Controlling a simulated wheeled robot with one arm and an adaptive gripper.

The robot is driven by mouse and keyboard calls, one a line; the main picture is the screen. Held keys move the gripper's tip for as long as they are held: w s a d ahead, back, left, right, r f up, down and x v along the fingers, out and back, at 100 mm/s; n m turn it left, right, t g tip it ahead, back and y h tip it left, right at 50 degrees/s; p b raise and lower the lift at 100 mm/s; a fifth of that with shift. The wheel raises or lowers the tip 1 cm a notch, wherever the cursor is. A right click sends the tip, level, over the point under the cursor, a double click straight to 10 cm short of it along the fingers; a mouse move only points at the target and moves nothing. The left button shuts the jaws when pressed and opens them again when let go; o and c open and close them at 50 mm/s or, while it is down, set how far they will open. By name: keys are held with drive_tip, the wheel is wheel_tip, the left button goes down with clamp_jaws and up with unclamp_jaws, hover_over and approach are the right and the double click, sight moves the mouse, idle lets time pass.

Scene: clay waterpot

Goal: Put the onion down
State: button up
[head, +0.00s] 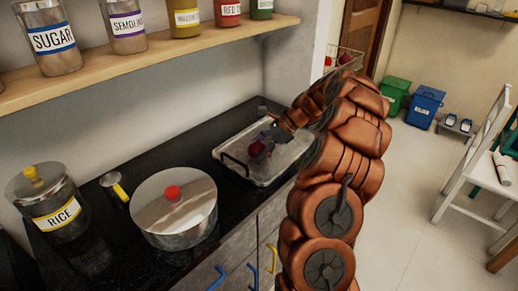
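A small dark red-purple thing, likely the onion (257,147), shows over the metal tray (232,155) on the black counter. My gripper (266,134) is right at it, reaching in from the right over the tray. The fingers are small and dark and partly overlap the onion. I cannot tell whether they are closed on it, or whether the onion touches the tray. My arm hides the right end of the tray.
A lidded steel pot (175,212) and a rice jar (52,207) stand on the counter at left. A wooden shelf (150,57) with labelled jars hangs above. Bare black counter (160,155) lies between pot and tray. A white chair (478,165) stands at right.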

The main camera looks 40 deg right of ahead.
drive_tip(key=shift+o, duration=0.2)
drive_tip(key=shift+r, duration=0.15)
drive_tip(key=v, duration=1.2)
drive_tip(key=shift+r, duration=0.1)
